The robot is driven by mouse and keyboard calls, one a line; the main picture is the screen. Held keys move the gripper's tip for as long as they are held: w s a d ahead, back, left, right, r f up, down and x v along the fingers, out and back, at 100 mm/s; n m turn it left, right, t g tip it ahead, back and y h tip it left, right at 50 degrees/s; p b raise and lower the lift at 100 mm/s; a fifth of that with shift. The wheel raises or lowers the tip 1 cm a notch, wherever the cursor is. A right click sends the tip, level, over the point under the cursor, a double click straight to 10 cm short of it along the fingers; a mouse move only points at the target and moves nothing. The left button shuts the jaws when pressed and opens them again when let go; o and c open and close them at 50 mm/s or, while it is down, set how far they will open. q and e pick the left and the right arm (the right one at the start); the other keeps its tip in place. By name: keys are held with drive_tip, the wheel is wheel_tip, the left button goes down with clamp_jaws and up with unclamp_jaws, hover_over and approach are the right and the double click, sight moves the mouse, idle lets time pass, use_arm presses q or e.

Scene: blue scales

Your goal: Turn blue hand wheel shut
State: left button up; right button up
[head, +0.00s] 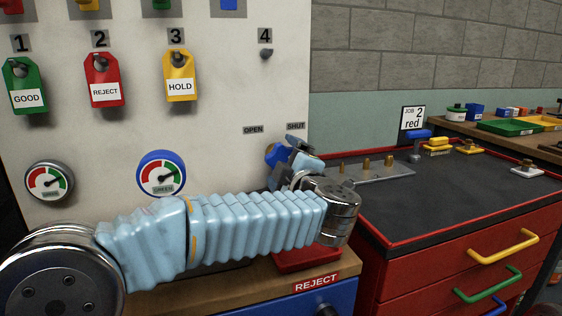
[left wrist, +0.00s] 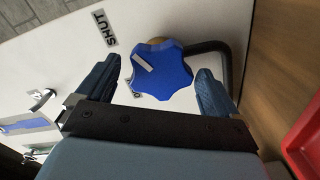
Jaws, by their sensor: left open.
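The blue hand wheel (left wrist: 160,70) is a lobed knob with a white mark on its face, in the left wrist view. Its white mark points to the upper left, roughly toward the SHUT label (left wrist: 105,28). My left gripper (left wrist: 168,80) is open, with one finger on each side of the wheel; I cannot tell whether either touches it. In the head view the left gripper (head: 293,160) is at the panel, below the SHUT label (head: 296,126) and OPEN label (head: 253,130), and hides most of the wheel (head: 274,153). The right gripper is not in view.
The white panel (head: 225,95) carries gauges (head: 161,174) and hanging tags (head: 104,80). Below the gripper is a wooden ledge with a red tray (head: 300,258). At right stands a red drawer cabinet (head: 470,250). A dark bent pipe (left wrist: 222,52) runs close beside the wheel.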

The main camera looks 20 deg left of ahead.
use_arm(q)
drive_tip(key=b+v, duration=0.1)
drive_tip(key=v, duration=1)
